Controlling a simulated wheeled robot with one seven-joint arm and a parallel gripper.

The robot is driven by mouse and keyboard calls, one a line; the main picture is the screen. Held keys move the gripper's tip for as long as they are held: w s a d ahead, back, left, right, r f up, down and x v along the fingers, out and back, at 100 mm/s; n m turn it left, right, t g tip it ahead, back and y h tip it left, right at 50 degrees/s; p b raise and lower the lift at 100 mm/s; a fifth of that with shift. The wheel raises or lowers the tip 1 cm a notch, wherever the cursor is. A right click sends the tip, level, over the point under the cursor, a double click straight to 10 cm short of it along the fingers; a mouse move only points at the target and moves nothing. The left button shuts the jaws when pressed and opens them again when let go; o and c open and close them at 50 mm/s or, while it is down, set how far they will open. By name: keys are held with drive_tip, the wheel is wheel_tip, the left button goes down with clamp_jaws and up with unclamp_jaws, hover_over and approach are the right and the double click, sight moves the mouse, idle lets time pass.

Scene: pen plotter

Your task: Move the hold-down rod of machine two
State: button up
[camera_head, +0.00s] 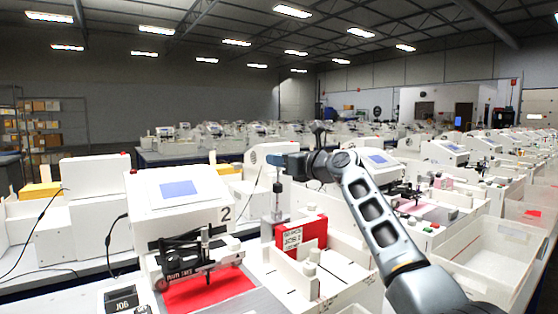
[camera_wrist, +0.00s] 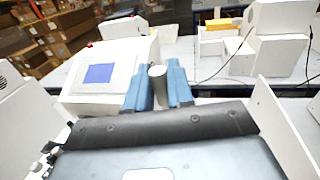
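Machine two (camera_head: 185,208) is a white unit with a blue screen and the figure 2 on its side. A red sheet (camera_head: 208,291) lies on its bed beneath a dark carriage (camera_head: 190,257). My gripper (camera_head: 280,160) is raised above and right of machine two, with its blue fingers pointing left.
A red-and-white job box (camera_head: 301,240) stands right of machine two's bed. A clear bin (camera_head: 490,255) is at the right. More white machines fill the rows behind. The air around my gripper looks free.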

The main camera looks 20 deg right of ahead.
clamp_jaws()
drive_tip(key=shift+f, duration=0.1)
